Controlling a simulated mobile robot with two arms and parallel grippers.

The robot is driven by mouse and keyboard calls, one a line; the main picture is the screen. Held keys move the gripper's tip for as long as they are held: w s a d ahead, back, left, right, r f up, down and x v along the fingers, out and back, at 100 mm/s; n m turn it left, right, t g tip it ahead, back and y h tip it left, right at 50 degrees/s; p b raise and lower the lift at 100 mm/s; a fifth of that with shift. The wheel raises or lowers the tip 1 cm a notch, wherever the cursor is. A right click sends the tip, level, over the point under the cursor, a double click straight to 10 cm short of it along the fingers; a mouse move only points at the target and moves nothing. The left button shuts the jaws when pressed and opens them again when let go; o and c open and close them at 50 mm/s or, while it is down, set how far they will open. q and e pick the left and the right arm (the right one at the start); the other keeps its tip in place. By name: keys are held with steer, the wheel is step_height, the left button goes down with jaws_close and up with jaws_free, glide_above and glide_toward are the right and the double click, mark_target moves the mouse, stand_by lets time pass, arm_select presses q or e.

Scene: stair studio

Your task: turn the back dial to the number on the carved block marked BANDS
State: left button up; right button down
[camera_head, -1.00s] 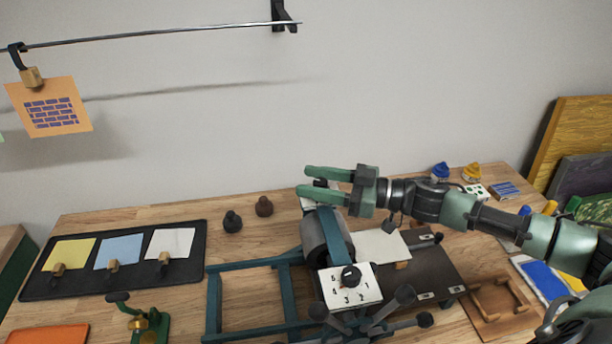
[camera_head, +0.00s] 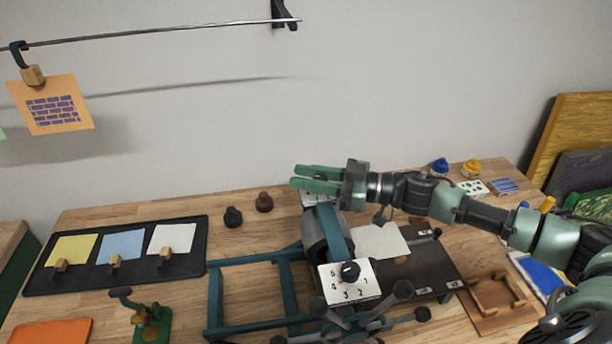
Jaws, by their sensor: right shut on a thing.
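The back dial (camera_head: 313,198) is on the far end of the press (camera_head: 313,236); a strip of its white plate shows below my right gripper (camera_head: 296,176). My right gripper comes in from the right, and its green fingers are shut on the back dial's knob, which they hide. The back dial's numbers cannot be read. The front dial (camera_head: 366,284) has a white numbered plate and a black knob. No block marked BANDS can be made out; a small block with blue stripes (camera_head: 505,187) lies at the back right. My left gripper is out of view.
Dark spoked handles (camera_head: 403,290) stick out at the press's front. A black tray (camera_head: 197,257) with coloured sheets lies at left. An orange card (camera_head: 52,104) hangs from a rail. Ink jars (camera_head: 472,168) stand at back right.

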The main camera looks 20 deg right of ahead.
steer(key=shift+r, duration=0.15)
steer(key=n+g+y, duration=0.1)
steer(key=n+g, duration=0.1)
steer(key=shift+s+a+g+y, duration=0.1)
steer(key=shift+s+g+y, duration=0.05)
steer(key=shift+g+y, duration=0.25)
steer(key=n+g+y, duration=0.1)
steer(key=n+g, duration=0.1)
steer(key=shift+s+a+g, duration=0.1)
steer(key=shift+s+g, duration=0.05)
steer(key=shift+g, duration=0.15)
steer(key=n+g+b, duration=0.1)
steer(key=g, duration=0.1)
steer(key=s+n+g+y+b, duration=0.1)
steer(key=n+g+b, duration=0.1)
steer(key=g, duration=0.1)
steer(key=shift+a+f, duration=0.1)
steer(key=shift+f, duration=0.1)
steer(key=shift+s+r+n+g+b, duration=0.1)
steer(key=shift+s+n+g+b, duration=0.1)
steer(key=shift+n+g+b, duration=0.6)
steer(key=shift+s+r+n+g+b, duration=0.2)
steer(key=shift+n+g, duration=0.3)
steer(key=shift+g, duration=0.6)
steer(key=shift+f, duration=0.1)
steer(key=c, duration=1.1)
jaws_free()
steer(key=shift+c, duration=0.2)
